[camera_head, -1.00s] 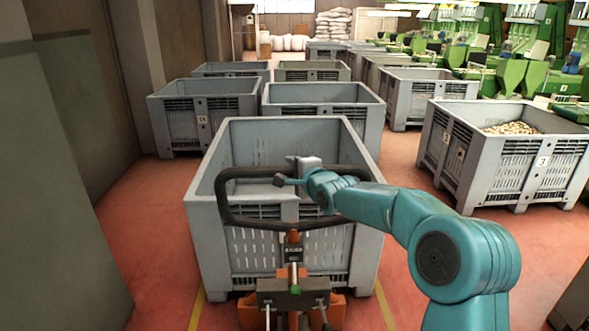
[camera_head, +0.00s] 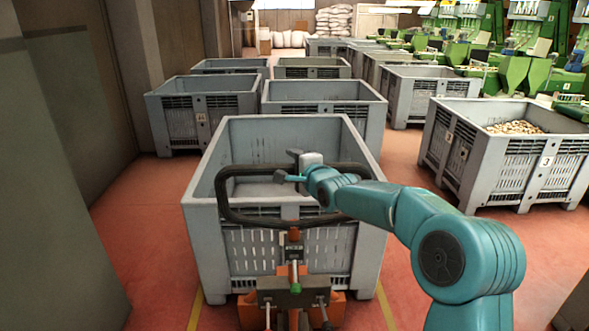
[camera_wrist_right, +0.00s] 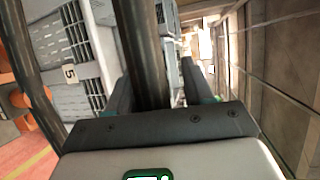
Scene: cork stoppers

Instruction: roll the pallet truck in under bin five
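The pallet truck's black loop handle (camera_head: 232,214) stands in front of me, above its orange body (camera_head: 333,308). The grey slatted bin five (camera_head: 203,240) is right beyond the truck; its number 5 label (camera_wrist_right: 69,73) shows in the right wrist view. In the head view, the handle overlaps the bin's near wall. The truck's forks are hidden, so I cannot tell how far under the bin they reach. My right gripper (camera_head: 292,168) is shut on the handle's top bar, which also runs between its fingers in the right wrist view (camera_wrist_right: 150,88). My left gripper is out of view.
Yellow floor lines (camera_head: 195,312) flank the truck. Grey bins stand behind left (camera_head: 225,120) and behind (camera_head: 370,110). A bin marked 3 (camera_head: 520,185), holding corks, stands at the right. A wall (camera_head: 60,150) runs along the left. Red floor is clear on both sides of bin five.

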